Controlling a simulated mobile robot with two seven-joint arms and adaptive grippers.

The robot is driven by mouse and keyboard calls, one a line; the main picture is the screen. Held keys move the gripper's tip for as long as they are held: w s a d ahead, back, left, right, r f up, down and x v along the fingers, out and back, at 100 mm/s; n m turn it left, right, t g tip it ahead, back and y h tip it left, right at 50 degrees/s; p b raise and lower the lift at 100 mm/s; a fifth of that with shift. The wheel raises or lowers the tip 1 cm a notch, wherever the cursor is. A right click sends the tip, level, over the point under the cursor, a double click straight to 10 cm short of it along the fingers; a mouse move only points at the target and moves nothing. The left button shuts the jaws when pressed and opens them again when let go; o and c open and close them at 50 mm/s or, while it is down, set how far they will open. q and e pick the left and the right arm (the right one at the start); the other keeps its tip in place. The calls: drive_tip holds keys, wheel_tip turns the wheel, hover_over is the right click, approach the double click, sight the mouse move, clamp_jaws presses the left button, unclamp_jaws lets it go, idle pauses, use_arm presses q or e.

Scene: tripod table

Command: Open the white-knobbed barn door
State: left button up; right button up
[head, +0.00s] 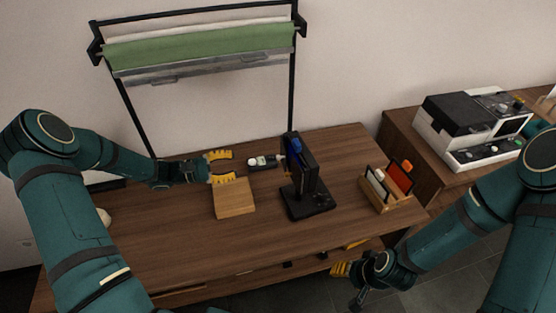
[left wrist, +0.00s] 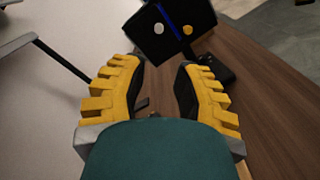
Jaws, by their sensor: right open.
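A dark upright device (head: 309,180) stands on a black base on the wooden table, with blue showing between its dark panels. In the left wrist view two dark panels are at the top with a blue strip between them. The left panel, the white-knobbed barn door (left wrist: 148,40), carries a whitish knob (left wrist: 158,28); the other panel (left wrist: 199,15) carries a yellow knob (left wrist: 187,29). My left gripper (head: 222,167) is open and empty, left of the device and apart from it. My right gripper (head: 345,270) is open, low by the table's front edge.
A wooden block (head: 234,199) lies just below my left gripper. A small dark item with white parts (head: 263,162) lies between gripper and device. A wooden card holder (head: 391,199) stands right of the device. A black frame with a green roll (head: 200,48) rises behind.

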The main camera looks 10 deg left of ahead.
sight(278, 157)
use_arm(q)
drive_tip(key=x, duration=1.3)
drive_tip(key=shift+w+d, duration=0.25)
drive_tip(key=shift+d, duration=0.05)
clamp_jaws()
